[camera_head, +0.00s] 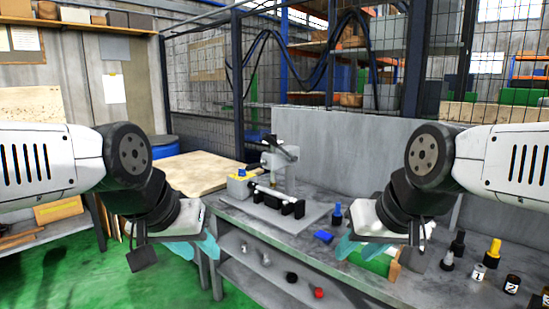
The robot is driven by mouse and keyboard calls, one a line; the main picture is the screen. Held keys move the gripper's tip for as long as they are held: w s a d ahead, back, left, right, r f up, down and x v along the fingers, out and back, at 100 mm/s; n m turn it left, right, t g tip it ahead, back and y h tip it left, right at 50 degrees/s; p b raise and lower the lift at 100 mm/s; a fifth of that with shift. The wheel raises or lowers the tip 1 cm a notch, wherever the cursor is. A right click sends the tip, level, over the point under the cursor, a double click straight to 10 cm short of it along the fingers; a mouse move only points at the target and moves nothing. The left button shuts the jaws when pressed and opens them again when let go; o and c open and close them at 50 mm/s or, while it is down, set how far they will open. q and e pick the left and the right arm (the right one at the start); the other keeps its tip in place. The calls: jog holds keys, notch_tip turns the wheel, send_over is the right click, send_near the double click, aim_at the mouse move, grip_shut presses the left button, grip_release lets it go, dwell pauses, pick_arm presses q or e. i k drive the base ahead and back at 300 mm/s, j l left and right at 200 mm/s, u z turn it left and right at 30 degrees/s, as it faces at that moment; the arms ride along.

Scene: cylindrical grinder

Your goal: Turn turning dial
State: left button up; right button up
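A small grey grinder (279,162) stands on the grey workbench, between my two arms and further back. In front of it a shaft with black blocks (278,198) lies on a grey base plate. I cannot tell which part is the turning dial. My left gripper (193,250) has teal fingers apart and hangs empty left of the bench. My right gripper (358,248) also has its teal fingers apart, over the bench's front right of the grinder. Neither touches the grinder.
Blue items (324,237), a green block (376,262) and several small bottles (494,250) are on the bench at the right. A grey panel (350,150) stands behind. A lower shelf (262,277) holds small knobs. A wooden table (195,172) is at the left.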

aim_at(242, 173)
jog(key=i+j+z, duration=0.1)
jog(key=j, duration=0.25)
jog(key=i+j+z, duration=0.1)
jog(key=i+j, duration=0.25)
jog(key=i+j+z, duration=0.1)
jog(key=j, duration=0.25)
jog(key=i+j+z, duration=0.15)
jog(key=j, duration=0.25)
jog(key=i+j+z, duration=0.1)
jog(key=i+j, duration=0.2)
jog(key=i+j+z, duration=0.1)
jog(key=j, duration=0.4)
jog(key=i+j+z, duration=0.1)
jog(key=j, duration=0.35)
jog(key=i+j+z, duration=0.1)
jog(key=j, duration=0.35)
jog(key=i+j, duration=0.25)
jog(key=j, duration=0.15)
jog(key=i+j, duration=0.2)
jog(key=j, duration=0.2)
jog(key=i+j, duration=0.25)
jog(key=j, duration=0.15)
